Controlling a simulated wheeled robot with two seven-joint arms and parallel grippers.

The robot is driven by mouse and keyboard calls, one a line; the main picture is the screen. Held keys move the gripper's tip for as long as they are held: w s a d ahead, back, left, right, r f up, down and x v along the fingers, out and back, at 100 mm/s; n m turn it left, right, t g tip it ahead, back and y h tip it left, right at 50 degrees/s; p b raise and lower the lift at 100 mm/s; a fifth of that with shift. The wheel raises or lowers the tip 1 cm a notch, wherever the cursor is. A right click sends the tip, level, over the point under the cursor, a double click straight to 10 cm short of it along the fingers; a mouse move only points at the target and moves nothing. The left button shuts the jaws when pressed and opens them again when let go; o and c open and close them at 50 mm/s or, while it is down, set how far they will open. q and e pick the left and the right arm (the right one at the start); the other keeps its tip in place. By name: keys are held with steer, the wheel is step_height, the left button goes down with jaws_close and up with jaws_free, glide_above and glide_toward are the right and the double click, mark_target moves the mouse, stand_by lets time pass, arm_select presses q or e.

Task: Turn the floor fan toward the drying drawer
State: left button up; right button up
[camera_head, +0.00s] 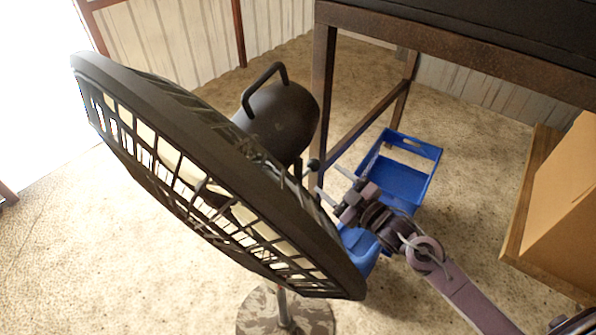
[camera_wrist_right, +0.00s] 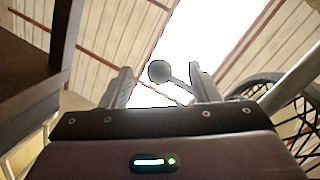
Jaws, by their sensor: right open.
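The floor fan (camera_head: 215,175) fills the left and middle of the head view. It has a large dark round cage, tilted, a dark motor housing (camera_head: 285,118) with a loop handle, and a round base (camera_head: 303,312). A small dark knob (camera_head: 313,164) on a stem sticks out near the housing. My right gripper (camera_head: 328,178) is open beside the cage's right edge, close to the knob. In the right wrist view, the knob (camera_wrist_right: 159,71) shows between the open fingers (camera_wrist_right: 160,85); I cannot tell whether they touch it. I cannot clearly identify a drying drawer. My left gripper is out of view.
A blue open bin (camera_head: 402,180) stands on the floor behind my right gripper, with another blue piece (camera_head: 358,246) partly hidden. A dark table frame (camera_head: 323,85) stands behind. A cardboard box (camera_head: 565,195) is at right. Bare floor (camera_head: 130,265) lies at lower left.

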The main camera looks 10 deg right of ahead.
mark_target(309, 161)
steer(key=shift+w+a+r+n+y, duration=0.2)
steer(key=shift+a+r, duration=0.1)
steer(key=shift+r, duration=0.2)
steer(key=shift+w+a+r+n+y, duration=0.1)
steer(key=shift+a+r+y, duration=0.15)
steer(key=shift+r, duration=0.25)
steer(key=p+x, duration=0.1)
steer(key=x, duration=0.6)
steer(key=shift+w+f, duration=0.1)
steer(key=shift+f, duration=0.05)
jaws_close()
